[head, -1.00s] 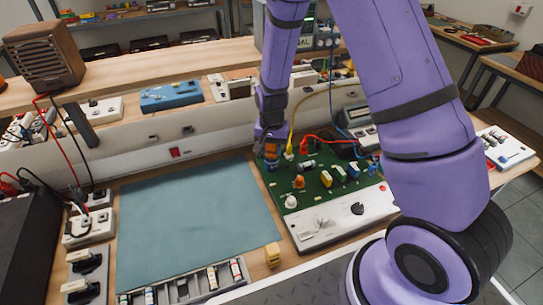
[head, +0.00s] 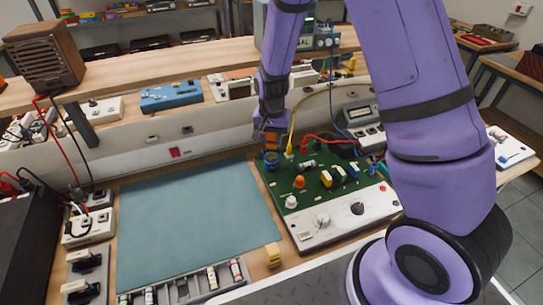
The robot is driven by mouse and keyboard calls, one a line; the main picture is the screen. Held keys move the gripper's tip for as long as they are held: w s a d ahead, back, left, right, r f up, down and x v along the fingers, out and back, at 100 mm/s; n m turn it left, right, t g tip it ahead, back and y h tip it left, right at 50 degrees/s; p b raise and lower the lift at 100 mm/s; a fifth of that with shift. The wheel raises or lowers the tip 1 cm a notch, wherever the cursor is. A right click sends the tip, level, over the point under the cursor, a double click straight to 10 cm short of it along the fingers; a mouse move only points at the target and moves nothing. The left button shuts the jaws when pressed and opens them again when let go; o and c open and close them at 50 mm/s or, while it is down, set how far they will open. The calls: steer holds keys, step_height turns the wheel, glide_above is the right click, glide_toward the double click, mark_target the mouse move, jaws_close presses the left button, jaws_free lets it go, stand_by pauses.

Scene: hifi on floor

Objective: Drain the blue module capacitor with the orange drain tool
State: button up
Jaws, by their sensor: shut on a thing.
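The green circuit board (head: 318,203) sits on the bench with a white control panel along its front. A blue round capacitor (head: 271,163) stands upright at the board's back left corner. My gripper (head: 270,137) is shut on the orange drain tool (head: 271,144), just above the blue capacitor. The tool's lower tip is too small to make out, so I cannot tell whether it touches the capacitor. Smaller blue parts (head: 373,169) sit at the board's right edge.
Orange, white and yellow parts stand on the board, with a yellow cable (head: 291,135) and a red cable (head: 318,139) close to my gripper. A teal mat (head: 195,220) lies clear on the left.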

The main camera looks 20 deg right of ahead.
steer(key=shift+r, duration=2)
